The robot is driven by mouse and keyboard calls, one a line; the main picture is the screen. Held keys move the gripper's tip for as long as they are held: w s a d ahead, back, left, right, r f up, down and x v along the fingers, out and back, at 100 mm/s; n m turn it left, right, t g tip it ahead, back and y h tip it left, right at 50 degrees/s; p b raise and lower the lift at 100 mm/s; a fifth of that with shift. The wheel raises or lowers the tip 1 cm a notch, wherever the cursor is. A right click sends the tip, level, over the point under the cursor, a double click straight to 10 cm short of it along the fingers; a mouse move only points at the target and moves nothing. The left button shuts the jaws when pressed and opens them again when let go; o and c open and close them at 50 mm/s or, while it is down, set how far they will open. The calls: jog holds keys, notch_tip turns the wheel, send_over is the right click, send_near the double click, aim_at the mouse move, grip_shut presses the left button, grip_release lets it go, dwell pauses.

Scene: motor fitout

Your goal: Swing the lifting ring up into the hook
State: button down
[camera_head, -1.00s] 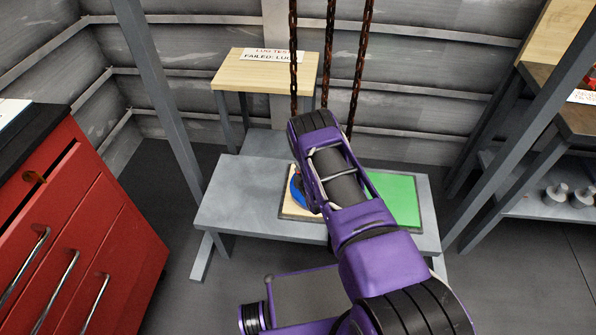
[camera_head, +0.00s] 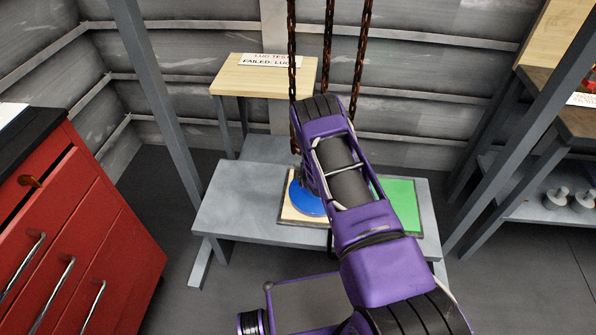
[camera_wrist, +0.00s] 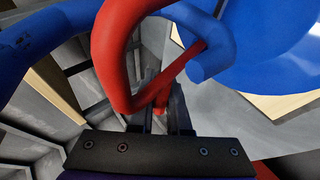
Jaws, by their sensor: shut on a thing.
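In the wrist view my gripper (camera_wrist: 163,96) is shut on a red loop (camera_wrist: 112,62), which looks like the lifting ring. A thick blue curved bar (camera_wrist: 28,34), which looks like the hook, crosses behind the loop. Its blunt blue end (camera_wrist: 210,62) is close to the loop's thinner side. I cannot tell whether the loop sits inside the hook. A round blue body (camera_wrist: 270,48) fills the upper right; it seems to be the blue disc (camera_head: 306,202) on the bench in the head view. There my arm hides the gripper, ring and hook.
Rusty chains (camera_head: 327,58) hang just beyond my arm. The grey bench (camera_head: 228,205) carries a wooden board (camera_head: 291,216) and a green panel (camera_head: 400,200). A small wooden table (camera_head: 255,76) stands behind. A red cabinet (camera_head: 100,225) is at left, a grey post (camera_head: 160,100) beside it.

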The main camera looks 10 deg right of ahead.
jog(key=c, duration=0.9)
grip_release()
jog(key=shift+s+r, duration=0.1)
jog(key=p+v, duration=0.2)
jog(key=v, duration=1.5)
jog(key=shift+s+d+p, duration=0.1)
jog(key=shift+p, duration=0.2)
